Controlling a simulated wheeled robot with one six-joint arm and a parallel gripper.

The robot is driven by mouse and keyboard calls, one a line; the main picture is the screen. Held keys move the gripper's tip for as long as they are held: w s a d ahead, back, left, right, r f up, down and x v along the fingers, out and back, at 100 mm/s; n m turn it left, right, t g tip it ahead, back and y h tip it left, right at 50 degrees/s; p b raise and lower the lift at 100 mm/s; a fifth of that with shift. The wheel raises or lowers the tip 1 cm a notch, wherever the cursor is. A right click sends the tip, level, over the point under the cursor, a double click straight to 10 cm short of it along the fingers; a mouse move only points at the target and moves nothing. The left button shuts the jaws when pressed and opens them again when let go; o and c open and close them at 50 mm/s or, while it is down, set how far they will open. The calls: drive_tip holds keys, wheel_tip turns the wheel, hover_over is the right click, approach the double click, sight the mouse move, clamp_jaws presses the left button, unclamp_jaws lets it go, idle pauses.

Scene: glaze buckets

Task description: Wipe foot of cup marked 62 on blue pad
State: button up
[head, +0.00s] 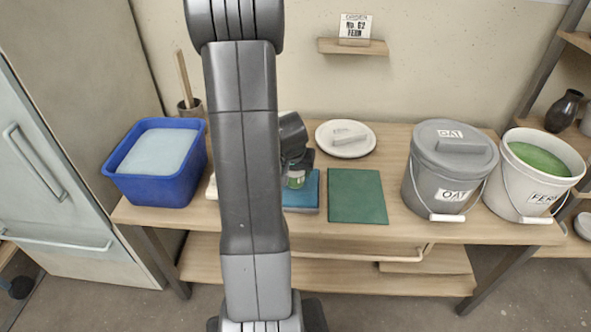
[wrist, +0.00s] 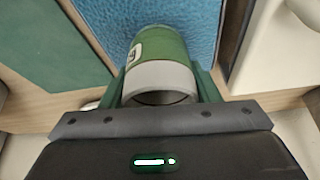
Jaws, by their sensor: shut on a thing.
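My gripper (wrist: 163,85) is shut on a cup (wrist: 163,50), with one dark green finger on each side of it. The cup is pale grey at the near end, where a dark hollow shows, and green at the far end, with a white label too slanted to read surely. The green end is over the blue pad (wrist: 200,20); I cannot tell whether they touch. In the head view the cup (head: 296,180) shows just above the blue pad (head: 303,208), and my arm hides much of that area.
A green mat (head: 357,196) lies right of the pad. The lidded OAT bucket (head: 425,175) and the open FERN bucket (head: 510,190) with green glaze stand right. A blue tub (head: 165,190) stands left. A shelf card (head: 355,27) reads No. 62 FERN.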

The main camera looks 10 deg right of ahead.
sight(295, 181)
drive_tip(key=shift+f+b, duration=0.35)
idle(0.3)
